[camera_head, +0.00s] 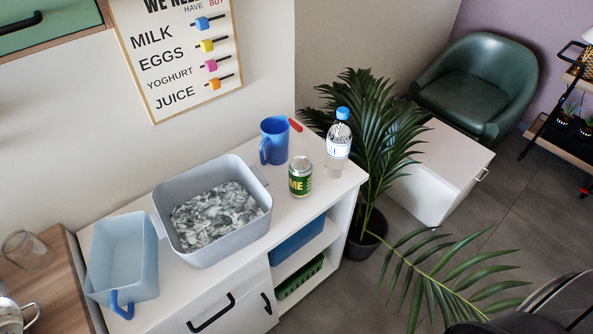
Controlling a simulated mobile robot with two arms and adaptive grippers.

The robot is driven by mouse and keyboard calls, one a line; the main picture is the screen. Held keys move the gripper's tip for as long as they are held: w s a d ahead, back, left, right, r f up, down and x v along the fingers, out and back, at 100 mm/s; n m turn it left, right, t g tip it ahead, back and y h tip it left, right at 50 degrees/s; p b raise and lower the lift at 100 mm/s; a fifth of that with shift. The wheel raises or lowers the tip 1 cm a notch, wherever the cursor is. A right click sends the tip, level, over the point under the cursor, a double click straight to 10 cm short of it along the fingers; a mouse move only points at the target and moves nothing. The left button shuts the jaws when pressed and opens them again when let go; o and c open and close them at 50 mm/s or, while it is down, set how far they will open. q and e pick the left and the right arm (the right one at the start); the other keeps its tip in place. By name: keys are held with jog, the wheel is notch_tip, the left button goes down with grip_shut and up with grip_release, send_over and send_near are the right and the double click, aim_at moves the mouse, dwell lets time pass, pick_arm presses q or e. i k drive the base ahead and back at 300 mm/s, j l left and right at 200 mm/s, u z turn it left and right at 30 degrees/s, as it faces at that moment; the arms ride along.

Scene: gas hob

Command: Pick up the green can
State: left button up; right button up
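The green can (300,176) has yellow lettering and a silver top. It stands upright on the white counter (236,267), near the front edge toward its right end. A blue pitcher (275,141) stands just behind it and to the left. A clear bottle with a blue cap (338,146) stands to its right and a little behind. Neither of my grippers shows in the head view. Nothing hides the can.
A grey tub of ice (254,231) stands left of the can, with a light blue container (123,258) further left. A red item (295,125) lies behind the can. Fronds of a potted plant (365,135) hang close to the counter's right end.

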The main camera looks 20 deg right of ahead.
aim_at(300, 168)
jog(key=i+l+u, duration=0.2)
jog(key=l, duration=0.45)
jog(key=l+u, duration=0.2)
jog(key=l, duration=0.45)
jog(key=i+l+u, duration=0.15)
jog(key=l, duration=0.55)
